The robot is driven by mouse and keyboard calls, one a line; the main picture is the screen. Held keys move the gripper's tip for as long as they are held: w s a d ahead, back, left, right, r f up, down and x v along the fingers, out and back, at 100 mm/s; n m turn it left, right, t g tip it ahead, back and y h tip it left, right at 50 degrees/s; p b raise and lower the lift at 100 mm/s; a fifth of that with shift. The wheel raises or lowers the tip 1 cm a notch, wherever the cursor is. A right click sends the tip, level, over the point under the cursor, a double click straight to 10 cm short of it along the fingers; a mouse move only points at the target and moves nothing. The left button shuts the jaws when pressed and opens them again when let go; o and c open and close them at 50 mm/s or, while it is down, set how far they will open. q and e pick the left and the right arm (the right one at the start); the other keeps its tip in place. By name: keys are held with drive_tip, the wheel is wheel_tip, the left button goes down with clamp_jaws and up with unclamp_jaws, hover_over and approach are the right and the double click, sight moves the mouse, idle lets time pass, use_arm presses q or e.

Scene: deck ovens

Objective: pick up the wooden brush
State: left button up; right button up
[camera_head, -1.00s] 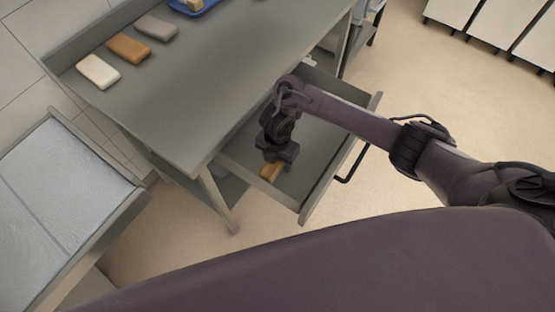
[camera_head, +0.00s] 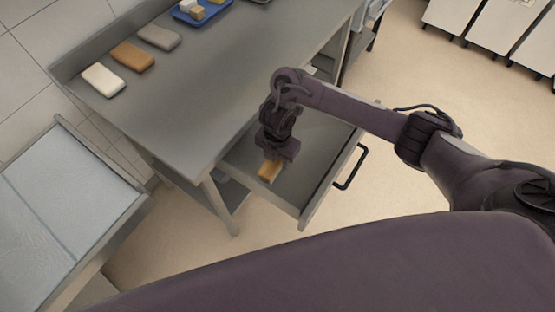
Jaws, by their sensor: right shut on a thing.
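The wooden brush (camera_head: 269,170) is a small tan block in the open grey drawer (camera_head: 312,190) under the metal table. My right gripper (camera_head: 272,160) reaches down into the drawer from above and is shut on the brush. The gripper hides the brush's upper part, and I cannot tell whether the brush touches the drawer floor. My left gripper does not show.
On the metal table (camera_head: 215,95) lie a white block (camera_head: 104,80), a brown block (camera_head: 133,56) and a grey block (camera_head: 160,37). A blue tray (camera_head: 214,14) with small blocks stands further back. The drawer's black handle (camera_head: 352,168) sticks out to the right.

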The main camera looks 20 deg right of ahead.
wheel_tip(320, 180, up, 15)
drive_tip(key=p, duration=0.5)
drive_tip(key=shift+f, duration=0.15)
